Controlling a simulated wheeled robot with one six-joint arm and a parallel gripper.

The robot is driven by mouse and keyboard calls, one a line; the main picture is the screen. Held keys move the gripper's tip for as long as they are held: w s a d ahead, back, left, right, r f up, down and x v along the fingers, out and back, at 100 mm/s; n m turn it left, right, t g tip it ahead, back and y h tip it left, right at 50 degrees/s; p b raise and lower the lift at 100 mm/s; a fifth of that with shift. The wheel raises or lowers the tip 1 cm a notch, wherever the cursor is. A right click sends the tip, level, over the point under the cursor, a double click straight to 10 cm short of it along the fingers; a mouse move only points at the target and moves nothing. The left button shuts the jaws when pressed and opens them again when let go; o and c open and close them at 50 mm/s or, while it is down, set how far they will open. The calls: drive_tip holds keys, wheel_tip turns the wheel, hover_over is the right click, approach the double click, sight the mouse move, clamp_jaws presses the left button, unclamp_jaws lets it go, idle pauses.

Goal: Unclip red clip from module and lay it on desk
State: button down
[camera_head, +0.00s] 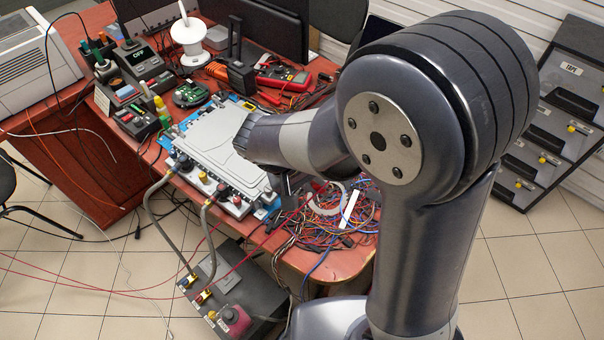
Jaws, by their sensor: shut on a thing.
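The module (215,135) is a flat silver-grey box lying on the blue mat of the desk (338,262). Its front side carries a row of connectors, with grey hoses running down from it. My gripper (287,192) points down at the module's right front corner, partly hidden by my own wrist and arm. It is shut on the red clip, which is too small and covered to make out clearly. I cannot tell whether the clip still touches the module.
A tangle of coloured wires (325,222) covers the desk right of the module. A dark pump box (232,292) with hoses sits below the front edge. Bare desk shows at the front right corner.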

drive_tip(key=shift+s+d+f+m+h+b, duration=0.15)
drive_tip(key=shift+d+f+m+h+b, duration=0.2)
drive_tip(key=shift+f+b, duration=0.9)
drive_tip(key=shift+s+d+f+m+h+b, duration=0.15)
drive_tip(key=shift+d+f+h+b, duration=0.3)
drive_tip(key=shift+f+b, duration=0.8)
drive_tip(key=shift+s+d+f+m+h+b, duration=0.3)
drive_tip(key=shift+f+b, duration=0.35)
drive_tip(key=shift+f, duration=1.1)
drive_tip(key=shift+w+d, duration=0.1)
drive_tip(key=c, duration=1.3)
unclamp_jaws()
drive_tip(key=shift+c, duration=0.2)
drive_tip(key=shift+r, duration=0.1)
drive_tip(key=p+v, duration=0.1)
drive_tip(key=v, duration=0.9)
drive_tip(key=shift+a+r, duration=0.25)
drive_tip(key=shift+r, duration=0.05)
drive_tip(key=shift+w+d+f, duration=0.1)
